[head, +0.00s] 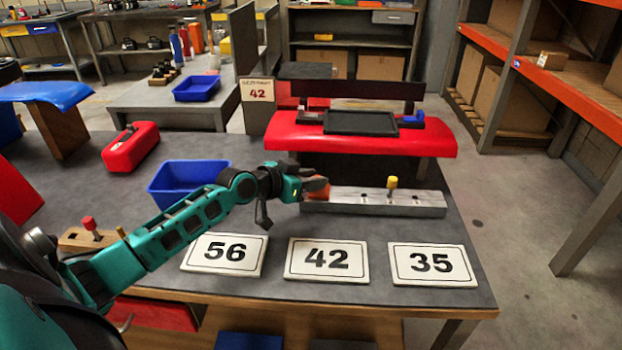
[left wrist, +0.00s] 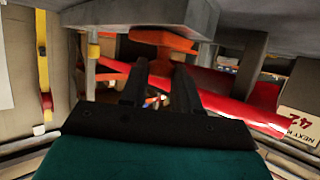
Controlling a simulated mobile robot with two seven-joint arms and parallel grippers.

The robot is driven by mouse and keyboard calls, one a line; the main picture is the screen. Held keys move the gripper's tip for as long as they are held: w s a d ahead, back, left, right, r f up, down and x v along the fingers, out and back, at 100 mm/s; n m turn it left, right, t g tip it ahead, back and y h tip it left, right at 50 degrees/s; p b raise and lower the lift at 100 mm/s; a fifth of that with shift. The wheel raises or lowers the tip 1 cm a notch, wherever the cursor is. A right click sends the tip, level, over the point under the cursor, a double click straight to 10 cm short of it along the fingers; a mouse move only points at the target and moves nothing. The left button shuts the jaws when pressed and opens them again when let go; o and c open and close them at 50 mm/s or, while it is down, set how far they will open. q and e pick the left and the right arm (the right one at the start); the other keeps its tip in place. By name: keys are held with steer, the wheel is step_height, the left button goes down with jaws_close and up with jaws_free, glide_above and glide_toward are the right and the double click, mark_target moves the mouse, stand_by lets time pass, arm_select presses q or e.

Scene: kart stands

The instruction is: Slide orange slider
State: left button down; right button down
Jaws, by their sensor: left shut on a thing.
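The orange slider (head: 319,190) sits at the left end of a long grey rail (head: 420,207) on the table. My left gripper (head: 309,187) reaches in from the left and is shut on the slider, partly hiding it. In the left wrist view orange parts of the slider (left wrist: 163,41) show at the dark fingers (left wrist: 160,92), under the grey rail. My right gripper is in neither view.
A yellow-topped peg (head: 391,183) stands on the rail. Number cards 56 (head: 225,268), 42 (head: 327,273) and 35 (head: 432,277) lie in front. A red bench-like stand (head: 300,141) is behind, and a blue bin (head: 168,192) is left, behind my arm.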

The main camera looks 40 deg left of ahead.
arm_select(q)
steer(key=c, duration=0.9)
jaws_free()
steer(key=shift+s+a, duration=0.15)
steer(key=shift+a, duration=0.05)
steer(key=shift+o, duration=0.2)
steer(key=p+v, duration=0.1)
steer(key=v, duration=1.2)
